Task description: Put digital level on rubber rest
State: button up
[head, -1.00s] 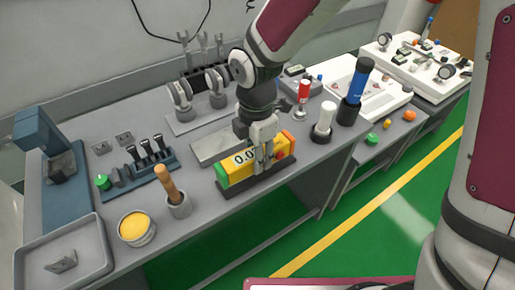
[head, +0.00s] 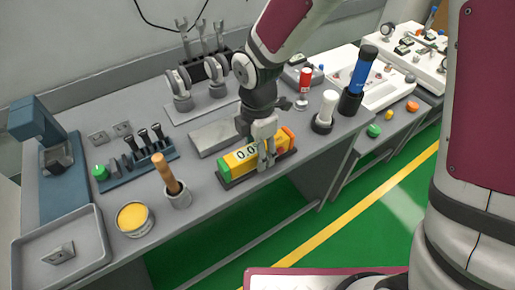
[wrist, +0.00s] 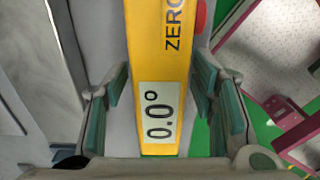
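The digital level (head: 240,160) is a yellow bar with a green end, an orange end and a display. It lies lengthwise along the dark rubber rest (head: 238,181) near the bench's front edge and looks seated on it. In the wrist view the level (wrist: 155,60) reads 0.0° and runs between my fingers. My gripper (head: 265,155) is lowered over the level from above. In the wrist view its green pads stand either side of the level with visible gaps, so it is open. The level's middle is partly hidden by my fingers in the head view.
A grey flat plate (head: 212,138) lies behind the level. A wooden-handled tool in a cup (head: 177,195) and a yellow-filled tin (head: 134,219) stand left.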

notch_tip(320, 180, up, 12)
jog(key=p, duration=0.3)
jog(key=shift+r, duration=0.2)
jog(key=shift+d, duration=0.1)
jog(key=s+d+r+m, duration=0.4)
jog(key=d+r+m, duration=0.2)
jog(key=d+m, duration=0.15)
jog(key=s+d+r+m+t, duration=0.1)
jog(key=s+d+r+m, duration=0.1)
jog(key=s+d+m, duration=0.4)
jog(key=s+d+r+m+t, duration=0.1)
jog(key=s+d+r+m, duration=0.2)
jog(key=s+d+m, duration=0.3)
jog(key=s+m, duration=0.5)
jog(key=s, duration=0.1)
jog(key=shift+s+d+r, duration=0.15)
jog(key=shift+s+r, duration=0.05)
jog(key=shift+s, duration=0.05)
notch_tip(320, 180, up, 11)
jog(key=t+p, duration=0.2)
jog(key=p, duration=0.7)
jog(key=shift+d, duration=0.15)
